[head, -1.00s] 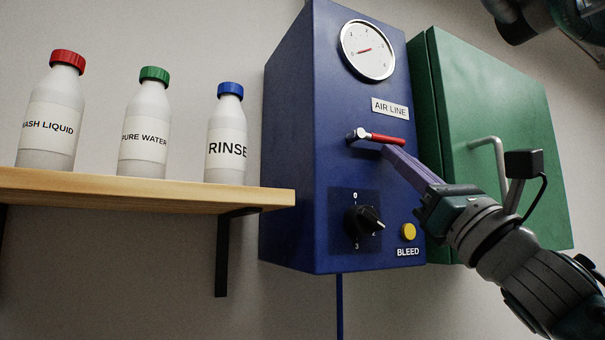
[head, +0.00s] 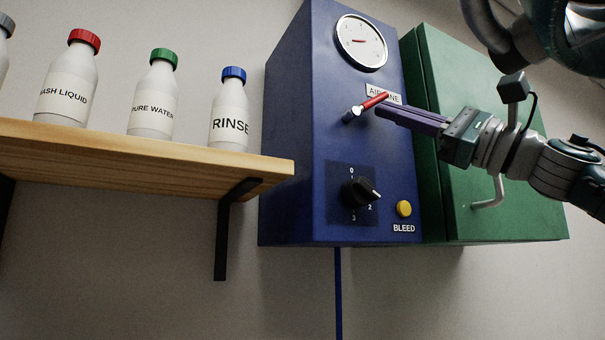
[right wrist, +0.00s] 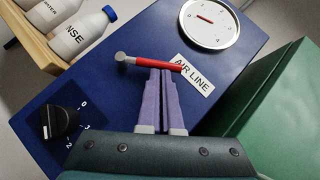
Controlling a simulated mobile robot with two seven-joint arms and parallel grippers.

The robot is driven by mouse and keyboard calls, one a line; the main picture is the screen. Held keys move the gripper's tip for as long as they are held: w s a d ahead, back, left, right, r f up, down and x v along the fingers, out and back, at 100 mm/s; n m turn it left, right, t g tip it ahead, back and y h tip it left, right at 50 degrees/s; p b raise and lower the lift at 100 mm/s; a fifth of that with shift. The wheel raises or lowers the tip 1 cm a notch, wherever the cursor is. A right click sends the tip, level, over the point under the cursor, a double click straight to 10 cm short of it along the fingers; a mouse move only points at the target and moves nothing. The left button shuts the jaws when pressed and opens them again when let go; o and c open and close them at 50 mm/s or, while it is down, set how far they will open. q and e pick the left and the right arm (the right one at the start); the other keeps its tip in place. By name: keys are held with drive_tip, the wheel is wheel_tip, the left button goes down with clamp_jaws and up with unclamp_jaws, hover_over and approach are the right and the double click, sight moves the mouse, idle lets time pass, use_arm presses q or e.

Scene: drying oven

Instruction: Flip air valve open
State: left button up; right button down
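The air valve's red lever (head: 375,101) sticks out from a metal pivot (head: 352,114) on the blue box (head: 300,130), below the round gauge. It tilts up to the right and partly covers the AIR LINE label (head: 384,93). My right gripper (head: 382,112) has its purple fingers close together, with their tips just under the lever. In the right wrist view, the red lever (right wrist: 158,63) lies across the fingertips (right wrist: 159,72), not between them; they look in contact. The gauge (head: 361,42) needle points left, toward the low end. My left gripper is not in view.
A black knob (head: 358,194) and a yellow BLEED button (head: 404,208) sit lower on the box. A green cabinet (head: 500,190) with a metal handle (head: 490,195) stands right beside it. A wooden shelf (head: 150,155) with several labelled bottles is at the left.

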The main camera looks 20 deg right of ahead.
drive_tip(key=r+n+g, duration=0.1)
drive_tip(key=n+g+p, duration=0.1)
drive_tip(key=n, duration=0.1)
drive_tip(key=r+n+g, duration=0.1)
drive_tip(key=shift+a+r+n+g+y+p, duration=0.3)
drive_tip(key=shift+n, duration=0.1)
drive_tip(key=r+n+g+p, duration=0.1)
drive_tip(key=n+p, duration=0.1)
drive_tip(key=a+n+g+h+p, duration=0.1)
drive_tip(key=n+g+p, duration=0.1)
drive_tip(key=shift+a+r, duration=0.15)
drive_tip(key=shift+r, duration=0.25)
drive_tip(key=shift+a+r+n+g+h+p, duration=0.1)
drive_tip(key=shift+a+n+g+h+p, duration=0.25)
drive_tip(key=shift+n+p, duration=0.45)
drive_tip(key=shift+a+g+h+p, duration=0.15)
drive_tip(key=shift+g+h+p, duration=0.1)
drive_tip(key=shift+p, duration=0.2)
